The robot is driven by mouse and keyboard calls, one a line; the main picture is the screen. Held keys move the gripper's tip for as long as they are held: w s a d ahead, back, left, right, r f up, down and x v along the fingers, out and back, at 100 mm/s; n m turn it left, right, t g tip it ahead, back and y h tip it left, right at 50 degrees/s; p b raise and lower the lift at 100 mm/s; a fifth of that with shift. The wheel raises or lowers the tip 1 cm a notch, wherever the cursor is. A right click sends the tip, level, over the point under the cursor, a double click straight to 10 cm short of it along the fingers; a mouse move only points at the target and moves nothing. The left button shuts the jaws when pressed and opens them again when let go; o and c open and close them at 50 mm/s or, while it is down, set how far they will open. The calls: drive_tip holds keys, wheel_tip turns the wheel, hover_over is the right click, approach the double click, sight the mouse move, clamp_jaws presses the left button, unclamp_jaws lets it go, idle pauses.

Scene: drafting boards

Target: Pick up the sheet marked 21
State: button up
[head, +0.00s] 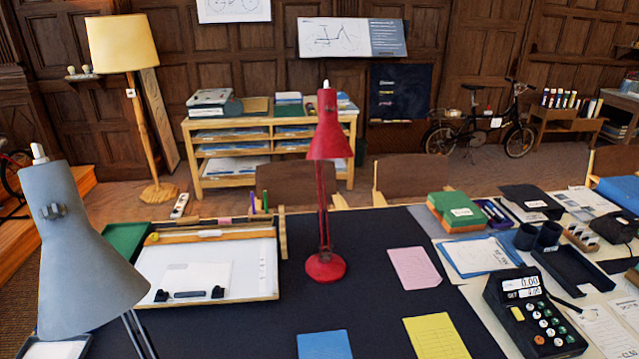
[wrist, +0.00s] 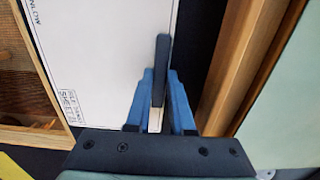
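In the wrist view a white sheet (wrist: 85,50) fills the middle and left, with a black border line and sideways print. The print includes the word "SHEET", but its number is too small to read surely. My gripper (wrist: 160,70) lies over the sheet's lower right part. My gripper does not show clearly there.
A wooden rail (wrist: 240,70) runs right of the sheet in the wrist view. In the head view a grey lamp (head: 85,250) and red lamp (head: 325,180) rise near the board. Pink (head: 415,268), blue (head: 324,345) and yellow (head: 436,337) sheets lie on the dark tabletop.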

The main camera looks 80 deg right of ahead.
drive_tip(key=shift+r, duration=0.2)
clamp_jaws()
drive_tip(key=shift+r+p, duration=0.35)
drive_tip(key=shift+p, duration=0.2)
drive_tip(key=shift+r, duration=0.15)
drive_tip(key=shift+r+p, duration=0.5)
drive_tip(key=shift+p, duration=0.25)
drive_tip(key=r+p, duration=0.3)
drive_tip(key=s+r+p, duration=0.1)
drive_tip(key=r+p, duration=0.1)
drive_tip(key=shift+d, duration=0.15)
